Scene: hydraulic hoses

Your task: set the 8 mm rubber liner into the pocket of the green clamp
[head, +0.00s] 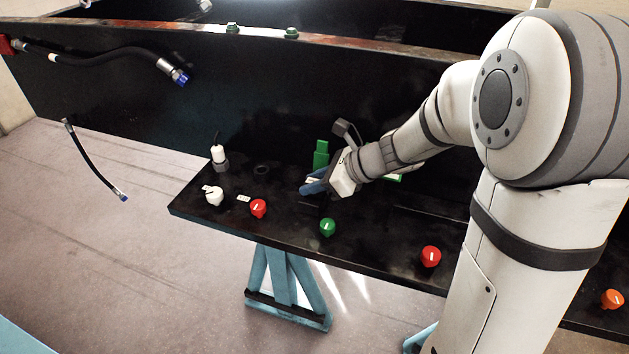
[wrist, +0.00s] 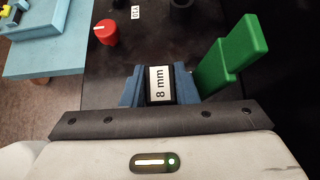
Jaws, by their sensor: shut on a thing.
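My gripper (head: 316,186) is over the black bench, its blue fingers shut on the 8 mm rubber liner. In the wrist view my gripper (wrist: 160,88) has the black liner (wrist: 160,101) between its fingers, its white "8 mm" label facing the camera. A green stepped part, seemingly of the green clamp (wrist: 231,55), stands just right of the fingers in the wrist view. In the head view this green part (head: 321,155) rises just behind the gripper. Its pocket is not visible, and I cannot tell whether the liner touches it.
On the black bench (head: 385,245) stand a red knob (head: 258,208), a green knob (head: 327,227), a second red knob (head: 431,256) and a white knob (head: 214,195). A white-topped fitting (head: 218,157) stands at the left. Another green piece (head: 395,178) is partly behind my arm.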

